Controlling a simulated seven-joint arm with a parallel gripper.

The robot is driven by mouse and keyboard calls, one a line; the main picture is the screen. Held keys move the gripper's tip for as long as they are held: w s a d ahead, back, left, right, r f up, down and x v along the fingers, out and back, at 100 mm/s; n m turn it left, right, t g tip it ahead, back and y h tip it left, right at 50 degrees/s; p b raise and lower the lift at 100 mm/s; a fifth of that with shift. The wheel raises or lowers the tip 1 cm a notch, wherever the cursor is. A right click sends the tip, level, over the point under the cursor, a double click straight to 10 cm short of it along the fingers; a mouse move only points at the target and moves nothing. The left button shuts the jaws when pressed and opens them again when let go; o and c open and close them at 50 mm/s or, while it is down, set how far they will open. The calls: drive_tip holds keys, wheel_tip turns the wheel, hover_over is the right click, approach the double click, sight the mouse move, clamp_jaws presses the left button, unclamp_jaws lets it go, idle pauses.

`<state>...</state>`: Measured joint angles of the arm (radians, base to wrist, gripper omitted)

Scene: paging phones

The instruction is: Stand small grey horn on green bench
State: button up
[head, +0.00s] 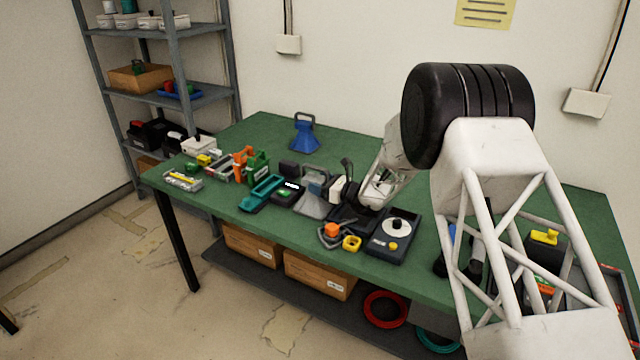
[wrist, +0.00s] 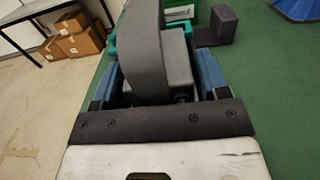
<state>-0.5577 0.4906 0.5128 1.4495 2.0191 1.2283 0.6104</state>
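The horn's mouth is hidden in the wrist view.
A blue horn (head: 305,136) stands behind on open bench. A teal tray (head: 261,194), a dark grey block (head: 289,169) and green and orange items lie left of the grey horn. A dark device with a white disc (head: 396,227) is at right. The back-left bench is clear.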

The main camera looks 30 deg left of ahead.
drive_tip(key=shift+o, duration=1.1)
drive_tip(key=shift+r, duration=0.1)
drive_tip(key=shift+r, duration=0.1)
drive_tip(key=d, duration=1.2)
